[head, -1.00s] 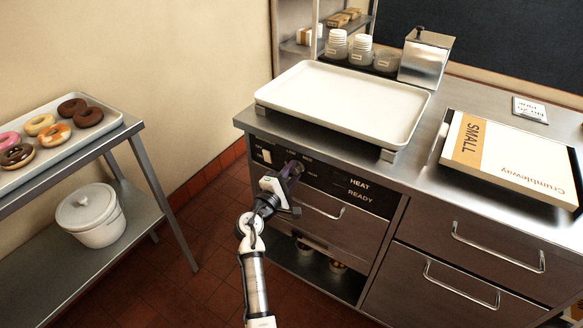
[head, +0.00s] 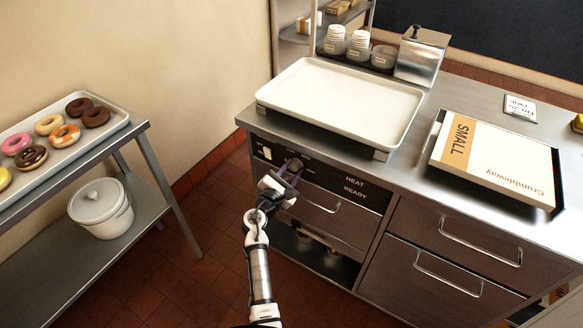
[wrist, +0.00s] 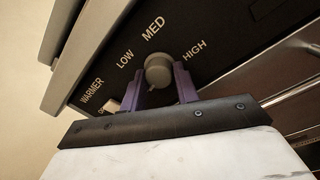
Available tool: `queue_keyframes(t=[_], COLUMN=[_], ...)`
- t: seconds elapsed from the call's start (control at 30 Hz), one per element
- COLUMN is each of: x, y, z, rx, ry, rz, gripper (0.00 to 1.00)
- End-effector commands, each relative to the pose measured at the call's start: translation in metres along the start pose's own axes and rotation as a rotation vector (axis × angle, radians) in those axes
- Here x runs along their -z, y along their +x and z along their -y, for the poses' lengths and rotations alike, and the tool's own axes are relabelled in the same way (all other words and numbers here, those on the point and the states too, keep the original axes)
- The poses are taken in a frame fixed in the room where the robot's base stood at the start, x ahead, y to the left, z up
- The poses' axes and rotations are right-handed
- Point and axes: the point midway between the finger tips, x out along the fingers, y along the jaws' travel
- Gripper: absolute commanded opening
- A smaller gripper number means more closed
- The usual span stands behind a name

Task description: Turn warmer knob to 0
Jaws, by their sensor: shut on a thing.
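The warmer knob is a grey round knob (wrist: 158,70) on the dark control panel (head: 328,177) at the front of the steel counter. In the wrist view it sits under the printed MED, with LOW to its left and HIGH to its right. WARMER is printed further left. My gripper (head: 291,168) is at the panel, its purple fingers on either side of the knob and shut on it. The fingers also show in the wrist view (wrist: 160,88). I cannot clearly read the knob's pointer or see a 0 mark.
A pale rocker switch (wrist: 111,106) is left of the knob. Below the panel is a drawer with a bar handle (head: 322,206). A white tray (head: 345,98) stands above on the counter. A rack with donuts (head: 60,135) is at the left, with open floor between.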

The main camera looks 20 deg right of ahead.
Motion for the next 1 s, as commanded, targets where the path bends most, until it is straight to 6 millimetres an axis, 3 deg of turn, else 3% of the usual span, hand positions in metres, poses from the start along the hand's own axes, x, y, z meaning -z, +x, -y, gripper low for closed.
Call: queue_keyframes(t=[0.57, 0.6, 0.73, 1.0], x=[-0.0024, -0.0024, -0.002, -0.0007], y=[0.0013, 0.0013, 0.001, 0.0], z=[-0.001, -0.001, -0.0006, -0.0003], rx=[-0.002, -0.002, -0.001, -0.001], ry=[-0.032, -0.032, -0.032, -0.031], rz=[0.002, 0.002, 0.002, -0.001], gripper=[0.08, 0.34, 0.51, 0.52])
